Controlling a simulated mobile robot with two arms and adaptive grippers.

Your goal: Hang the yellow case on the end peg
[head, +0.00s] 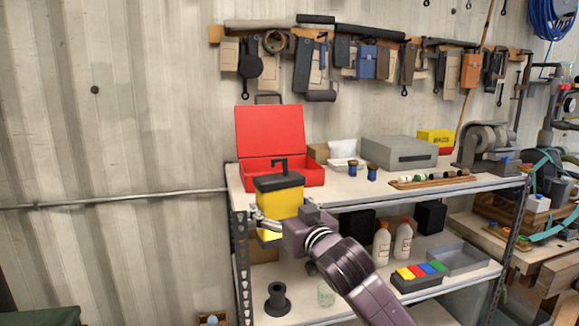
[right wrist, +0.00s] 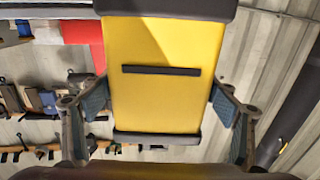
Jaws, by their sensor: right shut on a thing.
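The yellow case (head: 281,208) has a black lid and a black top handle. My right gripper (head: 264,224) is shut on it and holds it upright in front of the shelf's left end. In the right wrist view the case (right wrist: 150,95) fills the middle, with a finger of the gripper (right wrist: 158,108) on each side. A wooden rack (head: 214,34) on the wall above bears several hanging bags, cases and tools. Its end pegs are too small or covered to make out. My left gripper is not in view.
An open red toolbox (head: 270,135) stands on the upper shelf (head: 345,196), behind the case. A grey box (head: 400,152), blue jars and a vise-like machine (head: 487,142) stand further right. White bottles (head: 382,243) are below.

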